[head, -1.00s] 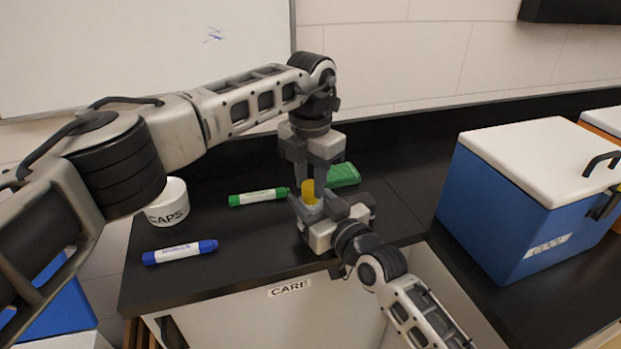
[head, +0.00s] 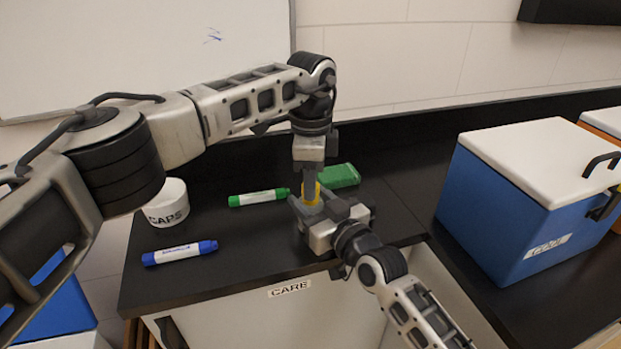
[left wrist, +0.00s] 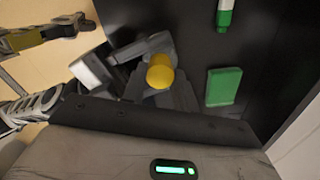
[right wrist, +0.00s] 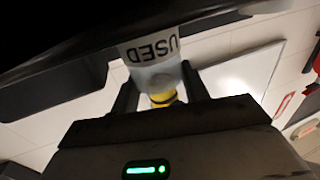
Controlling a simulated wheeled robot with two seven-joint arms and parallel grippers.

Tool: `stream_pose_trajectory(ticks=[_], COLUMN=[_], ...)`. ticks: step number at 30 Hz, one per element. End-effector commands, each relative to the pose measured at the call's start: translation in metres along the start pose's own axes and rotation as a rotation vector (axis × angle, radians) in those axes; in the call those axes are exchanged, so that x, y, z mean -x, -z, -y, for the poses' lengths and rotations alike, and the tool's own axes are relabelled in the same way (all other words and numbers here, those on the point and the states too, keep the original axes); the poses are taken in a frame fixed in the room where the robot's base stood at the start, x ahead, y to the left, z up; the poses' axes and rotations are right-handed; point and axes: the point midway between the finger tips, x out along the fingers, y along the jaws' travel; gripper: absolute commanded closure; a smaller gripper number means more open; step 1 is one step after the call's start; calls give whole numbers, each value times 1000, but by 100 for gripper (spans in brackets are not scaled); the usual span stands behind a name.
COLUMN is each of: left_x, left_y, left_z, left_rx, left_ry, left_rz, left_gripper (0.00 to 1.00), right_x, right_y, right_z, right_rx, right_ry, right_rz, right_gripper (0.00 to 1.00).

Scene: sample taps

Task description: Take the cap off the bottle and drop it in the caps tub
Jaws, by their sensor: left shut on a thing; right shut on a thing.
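The bottle is pale, with a label reading USED (right wrist: 152,48) in the right wrist view, and has a yellow cap (head: 311,195). My right gripper (head: 316,210) is shut on the bottle above the black counter. My left gripper (head: 311,188) points down from above and is shut on the cap, which also shows in the left wrist view (left wrist: 160,72). The cap appears to be still at the bottle's top; the grippers hide much of the joint. The white caps tub (head: 168,207), marked CAPS, stands on the counter's left, partly behind my left arm.
A green block (head: 340,175) lies just behind the grippers. A blue cooler box (head: 530,210) with a white lid stands at right.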

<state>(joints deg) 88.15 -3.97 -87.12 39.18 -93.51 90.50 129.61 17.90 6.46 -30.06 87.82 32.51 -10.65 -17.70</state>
Motion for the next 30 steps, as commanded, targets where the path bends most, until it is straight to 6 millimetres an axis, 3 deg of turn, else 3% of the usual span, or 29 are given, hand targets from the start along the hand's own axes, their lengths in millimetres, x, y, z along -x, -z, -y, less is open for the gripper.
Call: stream_pose_trajectory(ticks=[19, 30], left_x=[1, 13], left_y=[0, 0], left_z=[0, 0], left_rx=[-6, -6], left_ry=[0, 1], left_rz=[0, -1], left_gripper=[98, 98], right_x=[0, 0], right_y=[-1, -1], right_z=[0, 0], right_rx=[1, 0], right_ry=[0, 1], right_rz=[3, 3], right_gripper=[100, 100])
